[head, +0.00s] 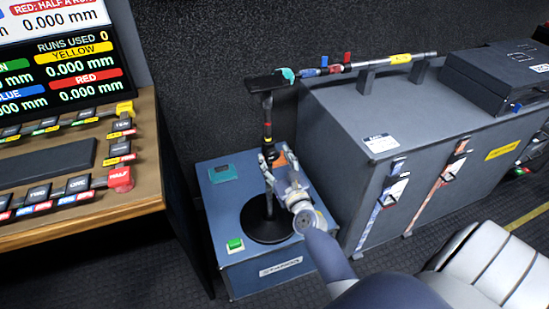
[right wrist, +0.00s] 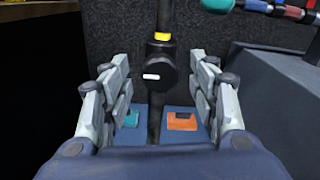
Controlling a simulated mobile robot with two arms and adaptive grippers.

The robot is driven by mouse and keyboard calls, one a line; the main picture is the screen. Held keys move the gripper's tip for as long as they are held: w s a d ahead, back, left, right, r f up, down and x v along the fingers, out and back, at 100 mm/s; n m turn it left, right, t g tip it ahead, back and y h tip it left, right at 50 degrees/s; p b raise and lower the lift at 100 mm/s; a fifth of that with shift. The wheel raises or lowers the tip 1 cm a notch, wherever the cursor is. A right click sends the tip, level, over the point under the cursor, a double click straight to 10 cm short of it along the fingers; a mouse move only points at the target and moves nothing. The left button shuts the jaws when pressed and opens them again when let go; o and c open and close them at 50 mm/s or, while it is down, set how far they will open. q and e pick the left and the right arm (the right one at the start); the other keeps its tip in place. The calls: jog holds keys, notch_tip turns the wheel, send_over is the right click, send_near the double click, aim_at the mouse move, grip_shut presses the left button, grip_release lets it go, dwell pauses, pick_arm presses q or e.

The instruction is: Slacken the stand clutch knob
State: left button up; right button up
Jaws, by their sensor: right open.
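The stand (head: 267,105) rises from a round black base (head: 262,226) and carries a dark plate (head: 268,82) on top. In the right wrist view the stand's black clutch knob (right wrist: 160,66) has a white mark and sits below a yellow band on the pole. My right gripper (head: 274,160) is open at the pole; in the right wrist view its fingers (right wrist: 162,86) stand left and right of the knob, with gaps on both sides. I cannot tell how deep the knob lies between them. In the head view the gripper hides the knob. My left gripper is not in view.
The stand is on a blue-grey box (head: 222,245) with a green button (head: 235,245) and an orange piece (right wrist: 181,122). A grey cabinet (head: 330,115) is close on the right, with a coloured rod (head: 370,63) above it. A wooden console (head: 75,220) is at left.

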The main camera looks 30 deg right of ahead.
jog(key=shift+w+d, duration=0.15)
jog(key=shift+w, duration=0.5)
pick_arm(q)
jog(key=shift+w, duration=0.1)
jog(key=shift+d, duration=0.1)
pick_arm(e)
jog(key=c, duration=1.1)
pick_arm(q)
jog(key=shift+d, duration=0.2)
